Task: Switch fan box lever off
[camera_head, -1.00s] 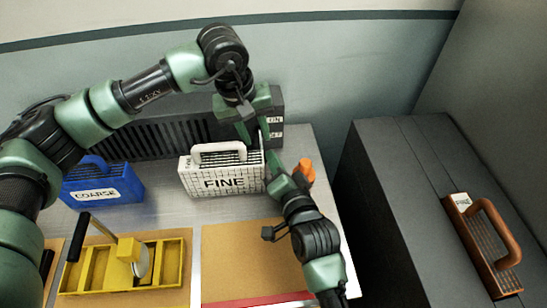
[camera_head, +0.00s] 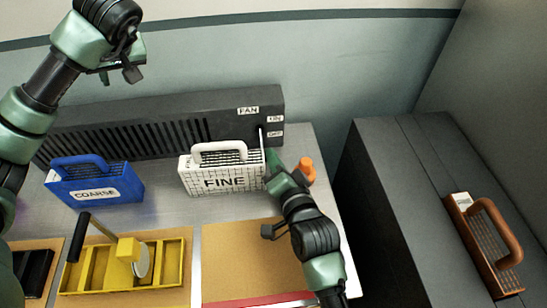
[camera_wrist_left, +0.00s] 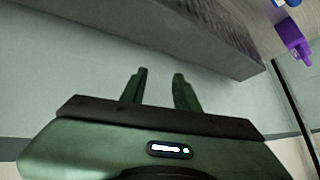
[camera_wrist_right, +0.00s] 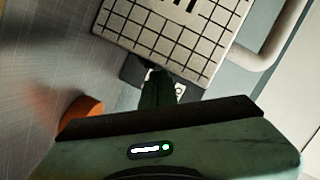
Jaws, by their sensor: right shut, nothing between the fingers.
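The dark fan box (camera_head: 215,105) stands along the back wall, with a FAN label and two small labels at its right end. A thin pale lever (camera_head: 262,139) shows at a dark slot beside those labels, just above my right gripper. My right gripper (camera_head: 270,157) is shut and empty, right of the white FINE block (camera_head: 222,182). In the right wrist view its fingers (camera_wrist_right: 158,82) point past the FINE block's edge toward the fan box. Whether they touch the lever I cannot tell. My left gripper (camera_wrist_left: 160,75) is open and empty, raised at the upper left in the head view.
A blue COARSE block (camera_head: 97,187) stands at left. A yellow tray (camera_head: 177,265) lies in front, and an orange object (camera_head: 306,170) is close right of my right gripper. A dark cabinet (camera_head: 395,210) bears a brown handled block (camera_head: 484,240).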

